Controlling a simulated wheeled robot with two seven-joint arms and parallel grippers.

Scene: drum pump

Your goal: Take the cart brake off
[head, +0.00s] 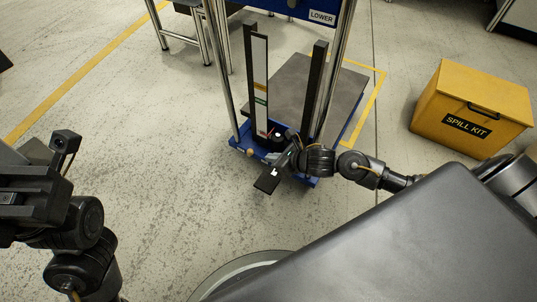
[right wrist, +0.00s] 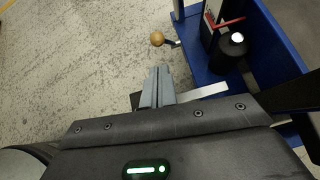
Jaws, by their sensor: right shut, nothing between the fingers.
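The cart (head: 243,147) has a blue base frame, chrome posts and a grey platform behind. A round orange-tan knob (head: 250,152) on a short dark stem sticks out at its front left corner; it also shows in the right wrist view (right wrist: 157,39). I cannot tell which part is the brake. My right gripper (head: 281,158) is at the cart's front edge. In the right wrist view its fingers (right wrist: 157,72) are together and empty, just short of the knob and apart from it. My left gripper (head: 25,190) is at the left edge, away from the cart; its fingertips are not clear.
A black cylinder with a white top (right wrist: 232,45) stands on the base, beside a red bar (right wrist: 228,22). A pale flat strip (right wrist: 203,92) lies beside my right fingers. A yellow spill kit box (head: 470,105) stands right of the cart. The floor left of the cart is clear.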

